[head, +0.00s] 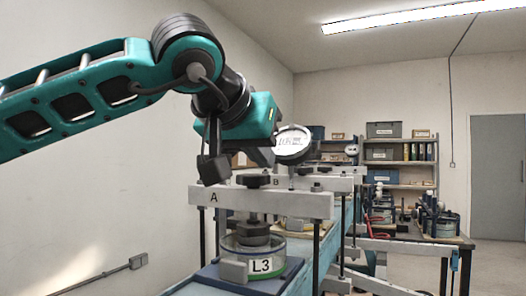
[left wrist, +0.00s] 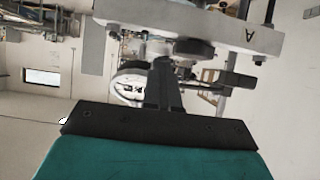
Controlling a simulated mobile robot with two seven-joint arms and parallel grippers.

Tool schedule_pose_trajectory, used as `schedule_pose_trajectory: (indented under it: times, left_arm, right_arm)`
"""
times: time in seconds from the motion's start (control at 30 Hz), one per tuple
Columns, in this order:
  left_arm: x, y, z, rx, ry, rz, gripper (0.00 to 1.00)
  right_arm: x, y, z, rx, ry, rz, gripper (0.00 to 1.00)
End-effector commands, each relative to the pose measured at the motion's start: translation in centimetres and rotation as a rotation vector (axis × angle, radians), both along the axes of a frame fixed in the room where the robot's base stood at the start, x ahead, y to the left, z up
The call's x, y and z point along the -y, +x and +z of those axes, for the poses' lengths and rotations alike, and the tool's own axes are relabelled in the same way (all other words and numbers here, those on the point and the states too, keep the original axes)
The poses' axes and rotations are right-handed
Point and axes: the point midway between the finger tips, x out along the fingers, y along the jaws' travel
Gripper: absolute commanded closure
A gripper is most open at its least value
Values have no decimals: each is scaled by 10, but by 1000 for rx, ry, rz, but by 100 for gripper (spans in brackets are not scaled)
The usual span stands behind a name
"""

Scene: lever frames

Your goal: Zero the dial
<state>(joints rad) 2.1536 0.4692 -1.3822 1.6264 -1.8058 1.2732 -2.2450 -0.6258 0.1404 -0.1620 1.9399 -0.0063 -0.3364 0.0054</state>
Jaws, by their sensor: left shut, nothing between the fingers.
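The dial (head: 293,144) is a round white gauge with a dark rim. In the head view it stands above the beam marked A, just right of my left wrist; its markings are too small to read. In the left wrist view a white round face (left wrist: 130,87), likely the same dial, is partly hidden behind my fingers. My left gripper (head: 213,168) points down, above and left of the beam (head: 265,201). In the left wrist view its fingers (left wrist: 162,72) are together and empty. My right gripper is not in view.
Under the beam, a ring labelled L3 (head: 267,265) stands on a blue base (head: 213,274). Another beam marked B (head: 294,182) is behind. Shelves (head: 398,157) and a bench with equipment (head: 440,236) stand farther back. The left wall side looks clear.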

Motion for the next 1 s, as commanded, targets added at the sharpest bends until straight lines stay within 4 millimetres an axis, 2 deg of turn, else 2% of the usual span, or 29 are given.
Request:
schedule_pose_trajectory:
  times: [0.03, 0.3, 0.7, 1.0]
  left_arm:
    - [2, -1, 5, 12, -8, -7, 100]
    - [2, -1, 5, 11, -7, -8, 100]
    - [-4, -5, -2, 7, -3, -7, 100]
    - [-12, -22, 18, 5, -2, -4, 100]
  right_arm:
    - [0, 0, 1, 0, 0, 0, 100]
    - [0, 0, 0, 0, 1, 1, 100]
    - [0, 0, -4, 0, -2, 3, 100]
    - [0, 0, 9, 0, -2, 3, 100]
